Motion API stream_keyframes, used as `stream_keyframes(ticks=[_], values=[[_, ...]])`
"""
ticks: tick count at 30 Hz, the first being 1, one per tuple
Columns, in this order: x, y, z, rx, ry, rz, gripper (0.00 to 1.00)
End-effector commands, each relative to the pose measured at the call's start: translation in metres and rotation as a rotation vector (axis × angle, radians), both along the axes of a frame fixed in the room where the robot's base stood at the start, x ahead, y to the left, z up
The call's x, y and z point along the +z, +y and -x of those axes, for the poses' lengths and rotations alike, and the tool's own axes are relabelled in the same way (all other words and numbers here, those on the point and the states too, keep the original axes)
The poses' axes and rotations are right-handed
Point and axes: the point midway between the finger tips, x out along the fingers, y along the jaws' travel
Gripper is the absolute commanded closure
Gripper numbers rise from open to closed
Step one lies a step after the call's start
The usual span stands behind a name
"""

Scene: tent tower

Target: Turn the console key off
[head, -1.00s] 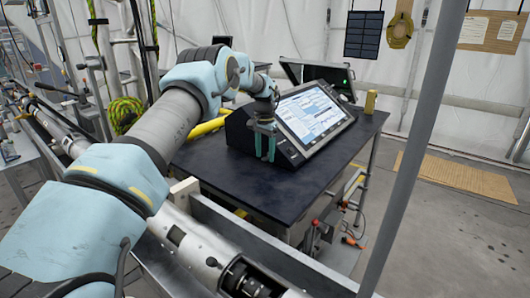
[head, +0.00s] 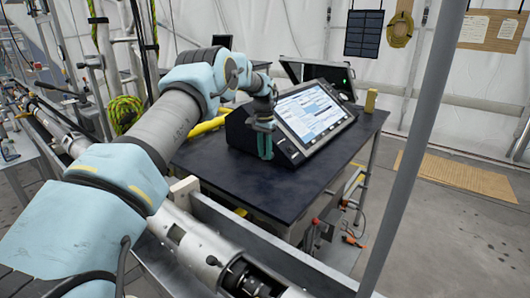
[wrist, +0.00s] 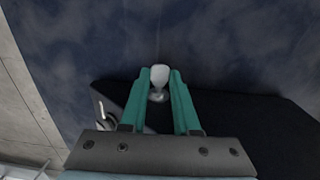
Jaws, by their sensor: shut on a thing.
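The console (head: 240,131) is a dark box with a lit, tilted screen (head: 310,112), standing on the dark table. My gripper (head: 265,152) reaches down at the console's front left, beside the screen, with its green fingers pointing down. In the wrist view, my gripper (wrist: 160,78) has its fingertips on both sides of a small pale grey key (wrist: 159,75) and is shut on it. The key's rounded head shows between the fingers. In the head view the key is hidden by the fingers. The key's exact angle is hard to tell.
The dark table top (head: 235,185) is clear in front of the console. A second open case (head: 318,72) stands behind it, and a small yellow object (head: 371,100) is at the table's right. A grey pole (head: 418,140) crosses the right foreground.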

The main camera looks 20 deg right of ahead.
Motion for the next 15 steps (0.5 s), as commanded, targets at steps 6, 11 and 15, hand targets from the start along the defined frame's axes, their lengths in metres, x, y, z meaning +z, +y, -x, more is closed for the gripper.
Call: stream_keyframes(ticks=[6,11,15], values=[[-0.0024,0.0017,-0.0052,0.004,0.131,0.070,1.00],[-0.0015,0.0022,-0.0060,0.002,0.190,0.102,1.00],[-0.0009,0.0027,-0.0061,0.001,0.208,0.111,1.00]])
